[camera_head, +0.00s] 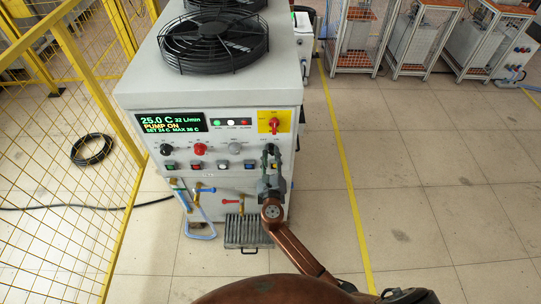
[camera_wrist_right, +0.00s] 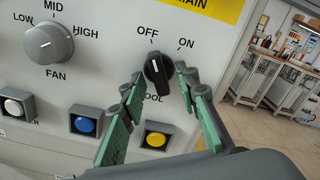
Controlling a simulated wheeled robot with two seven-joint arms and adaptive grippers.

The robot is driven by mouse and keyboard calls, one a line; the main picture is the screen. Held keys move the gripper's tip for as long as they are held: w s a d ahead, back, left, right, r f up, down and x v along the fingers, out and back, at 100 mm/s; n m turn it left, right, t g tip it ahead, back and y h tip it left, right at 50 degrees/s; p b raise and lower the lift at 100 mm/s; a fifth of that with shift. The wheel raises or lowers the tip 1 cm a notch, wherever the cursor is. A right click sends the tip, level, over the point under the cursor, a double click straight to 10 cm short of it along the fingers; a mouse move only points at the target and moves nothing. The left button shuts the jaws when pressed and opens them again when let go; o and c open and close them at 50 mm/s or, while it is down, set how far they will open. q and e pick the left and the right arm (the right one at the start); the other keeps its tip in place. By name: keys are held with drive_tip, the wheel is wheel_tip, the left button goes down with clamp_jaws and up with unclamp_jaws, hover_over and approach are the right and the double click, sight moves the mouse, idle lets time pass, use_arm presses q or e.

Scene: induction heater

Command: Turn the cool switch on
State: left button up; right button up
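The cool switch (camera_wrist_right: 157,75) is a black rotary knob on the white panel, under the labels OFF and ON, with COOL partly hidden below. Its upper end and white mark point up toward OFF. My right gripper (camera_wrist_right: 160,76) is open, with one green-padded finger on each side of the knob; I cannot tell whether either touches it. In the head view my right gripper (camera_head: 271,158) is at the right side of the machine's front panel and largely hides the switch. My left gripper is not in view.
The fan knob (camera_wrist_right: 48,43) is left of the switch, and a yellow button (camera_wrist_right: 156,139) is below it. A red main switch (camera_head: 274,125) sits above my gripper. The display (camera_head: 172,122) reads PUMP ON. Floor to the right of the machine is clear.

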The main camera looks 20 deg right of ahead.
drive_tip(key=shift+c, duration=0.7)
clamp_jaws()
drive_tip(key=m, duration=0.2)
drive_tip(key=shift+w+m, duration=0.1)
drive_tip(key=shift+m, duration=0.3)
drive_tip(key=m, duration=0.2)
drive_tip(key=shift+a+m+b, duration=0.15)
drive_tip(key=shift+m+b, duration=0.25)
drive_tip(key=m+b, duration=0.1)
drive_tip(key=m, duration=0.2)
drive_tip(key=shift+a+m+b, duration=0.1)
drive_tip(key=shift+m+b, duration=0.35)
drive_tip(key=shift+m, duration=1.25)
